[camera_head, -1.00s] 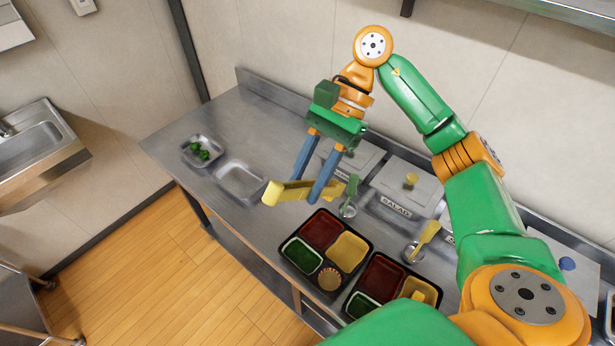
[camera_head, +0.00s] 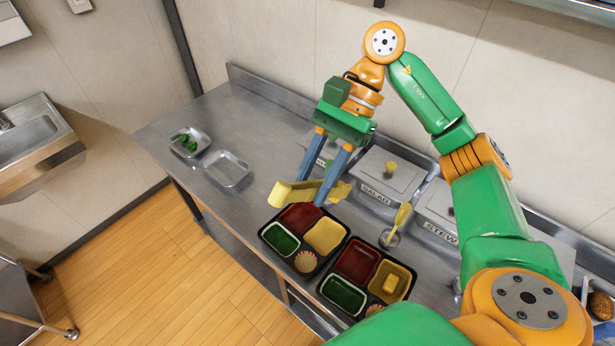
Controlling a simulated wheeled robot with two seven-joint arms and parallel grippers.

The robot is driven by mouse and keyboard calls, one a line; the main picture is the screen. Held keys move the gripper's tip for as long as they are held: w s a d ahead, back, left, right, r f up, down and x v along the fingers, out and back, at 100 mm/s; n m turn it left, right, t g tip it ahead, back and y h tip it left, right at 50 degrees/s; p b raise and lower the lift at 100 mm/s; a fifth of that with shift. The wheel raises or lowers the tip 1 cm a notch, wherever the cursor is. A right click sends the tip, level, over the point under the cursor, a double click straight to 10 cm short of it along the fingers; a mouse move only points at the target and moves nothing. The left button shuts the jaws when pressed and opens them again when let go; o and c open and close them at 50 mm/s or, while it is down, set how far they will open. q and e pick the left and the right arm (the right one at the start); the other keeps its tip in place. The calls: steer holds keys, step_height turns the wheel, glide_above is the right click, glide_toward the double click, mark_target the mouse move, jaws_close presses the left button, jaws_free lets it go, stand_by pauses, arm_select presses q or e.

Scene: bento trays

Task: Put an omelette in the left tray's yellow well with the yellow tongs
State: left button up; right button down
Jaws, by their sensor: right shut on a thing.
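My right gripper (camera_head: 315,193) is shut on the yellow tongs (camera_head: 296,191), which lie across its blue fingers just behind the left tray in the picture. Whether the tongs' left end pinches anything cannot be told. The left tray (camera_head: 263,240) has red, green and yellow wells and a small round cup; its yellow well (camera_head: 325,236) looks empty. The right tray (camera_head: 322,291) has a yellow block, likely an omelette (camera_head: 390,283), in its yellow well (camera_head: 402,273). My left gripper is not in view.
A yellow-handled utensil (camera_head: 402,214) stands in a small holder behind the right tray. Lidded containers marked SALAD (camera_head: 388,178) and STEW (camera_head: 437,208) line the back. A dish with green pieces (camera_head: 178,146) and an empty metal dish (camera_head: 228,182) stand on the left counter.

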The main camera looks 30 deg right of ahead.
step_height(320, 180, down, 18)
steer(key=w+b, duration=0.2)
steer(key=b, duration=1.4)
steer(key=shift+a+b, duration=0.35)
steer(key=shift+a, duration=0.1)
steer(key=shift+s+f, duration=0.1)
steer(key=shift+s, duration=0.05)
steer(key=shift+s+d, duration=0.1)
steer(key=shift+s, duration=0.05)
steer(key=shift+b, duration=0.3)
step_height(320, 180, down, 3)
steer(key=b, duration=0.2)
steer(key=shift+b, duration=0.3)
